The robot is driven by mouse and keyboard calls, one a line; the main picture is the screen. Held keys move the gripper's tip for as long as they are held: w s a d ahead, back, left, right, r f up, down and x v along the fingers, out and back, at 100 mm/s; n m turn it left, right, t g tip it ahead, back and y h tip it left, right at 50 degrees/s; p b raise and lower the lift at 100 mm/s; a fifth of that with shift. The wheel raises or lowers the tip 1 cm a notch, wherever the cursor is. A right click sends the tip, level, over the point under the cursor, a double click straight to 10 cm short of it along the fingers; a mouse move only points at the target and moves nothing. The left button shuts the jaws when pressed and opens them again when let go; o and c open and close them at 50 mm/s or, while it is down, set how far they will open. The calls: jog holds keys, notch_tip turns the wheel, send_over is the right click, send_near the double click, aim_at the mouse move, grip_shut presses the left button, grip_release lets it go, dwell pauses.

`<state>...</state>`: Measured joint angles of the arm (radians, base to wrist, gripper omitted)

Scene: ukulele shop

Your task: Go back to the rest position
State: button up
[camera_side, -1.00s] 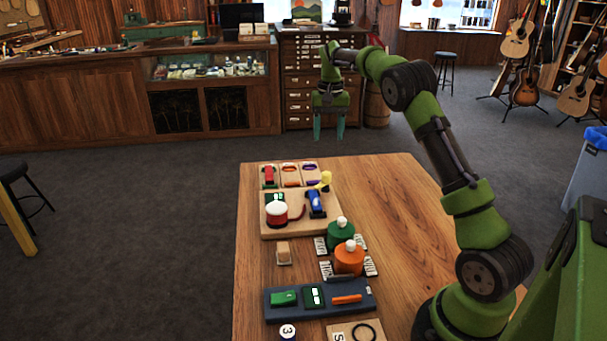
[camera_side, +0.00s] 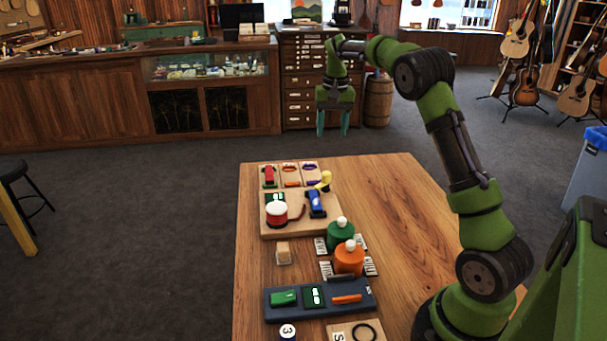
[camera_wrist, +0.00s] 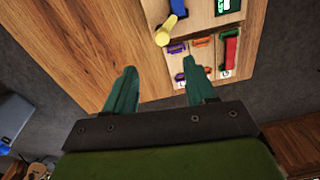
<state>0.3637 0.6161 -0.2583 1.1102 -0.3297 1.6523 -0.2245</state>
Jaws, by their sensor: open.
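My gripper (camera_side: 333,123) is open and empty. In the side view it hangs in the air above the far end of the wooden table (camera_side: 395,195), fingers pointing down. In the wrist view my gripper (camera_wrist: 157,88) shows two teal fingers spread apart with nothing between them. The wrist view also shows the table (camera_wrist: 110,30) with a small tray of coloured pieces just beyond the fingers.
On the table are a wooden board (camera_side: 282,231) with a red-and-white round container (camera_side: 277,213), a green bottle (camera_side: 340,237), an orange bottle (camera_side: 349,260), a wooden block (camera_side: 283,254) and a dark tray (camera_side: 330,309). The table's right side is clear.

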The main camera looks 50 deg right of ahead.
jog(key=s+a+r+n+t+y, duration=0.1)
jog(key=s+a+r+n+t, duration=0.1)
jog(key=s+a, duration=0.9)
jog(key=s+a+r+n+t+y, duration=0.1)
jog(key=s+a+n+t, duration=0.3)
jog(key=s+a, duration=0.7)
jog(key=a, duration=0.6)
jog(key=shift+a+r+t, duration=0.25)
jog(key=shift+r+t, duration=0.05)
jog(key=shift+r, duration=0.05)
